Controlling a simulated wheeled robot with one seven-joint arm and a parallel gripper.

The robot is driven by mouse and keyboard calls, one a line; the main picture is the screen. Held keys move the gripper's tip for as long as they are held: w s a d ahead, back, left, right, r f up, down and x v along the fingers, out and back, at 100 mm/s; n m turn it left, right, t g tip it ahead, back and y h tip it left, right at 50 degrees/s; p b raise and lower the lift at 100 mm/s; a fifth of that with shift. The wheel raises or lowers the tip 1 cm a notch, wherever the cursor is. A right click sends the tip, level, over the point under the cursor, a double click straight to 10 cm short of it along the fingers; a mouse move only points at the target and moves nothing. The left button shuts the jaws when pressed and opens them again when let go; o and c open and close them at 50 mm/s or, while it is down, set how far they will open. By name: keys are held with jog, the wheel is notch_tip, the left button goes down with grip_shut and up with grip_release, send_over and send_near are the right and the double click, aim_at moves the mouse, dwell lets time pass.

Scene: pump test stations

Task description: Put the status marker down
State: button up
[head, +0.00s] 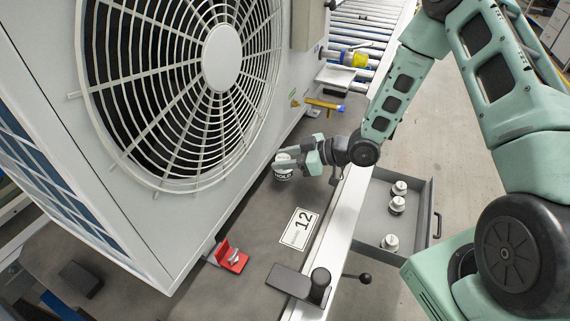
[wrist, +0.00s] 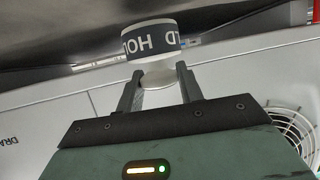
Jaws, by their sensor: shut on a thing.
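The status marker (head: 283,171) is a short white cylinder with a dark band lettered "HOLD". In the head view my gripper (head: 290,162) is shut on it, just above or on the dark bench top (head: 262,215); I cannot tell whether its base touches. In the wrist view the marker (wrist: 150,42) sits at the tips of my gripper (wrist: 158,82), its lettering upside down in the picture. The fingers close on its narrower white part.
The large heat pump (head: 150,215) with a round fan grille stands close left. A "12" label plate (head: 299,229), a red block (head: 232,258) and a lever clamp (head: 300,284) are nearer. An open drawer (head: 368,222) holds several white-topped pieces.

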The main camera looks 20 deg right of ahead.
jog(key=shift+f, duration=1.1)
jog(key=shift+f, duration=0.25)
jog(key=o, duration=1)
jog(key=shift+r, duration=0.1)
jog(key=shift+r, duration=0.1)
